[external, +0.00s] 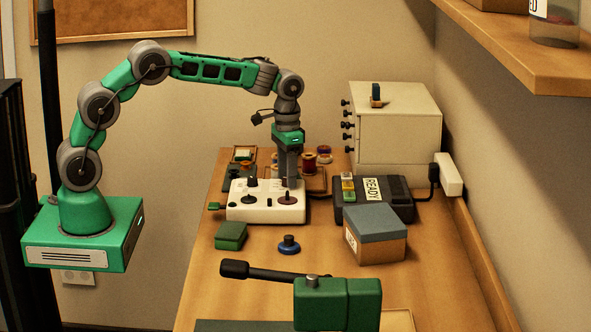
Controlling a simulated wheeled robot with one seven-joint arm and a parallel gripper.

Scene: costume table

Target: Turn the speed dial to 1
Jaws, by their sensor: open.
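A cream control box (268,213) sits on the wooden table, with several dark knobs on its top. A reddish-brown round dial (291,201) is at its right side, and a dark knob (249,199) is to the left of it. Labels and numbers are too small to read, so I cannot tell which is the speed dial or where it points. My gripper (288,183) points straight down over the reddish-brown dial, with its fingers open. The fingertips are at or just above the dial; I cannot tell whether they touch it, and they hide part of it.
A blue-topped box (376,235), green box (231,236) and blue knobbed piece (289,245) are in front. A green device with a black lever (337,304) stands nearest. Spools (323,154) are behind.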

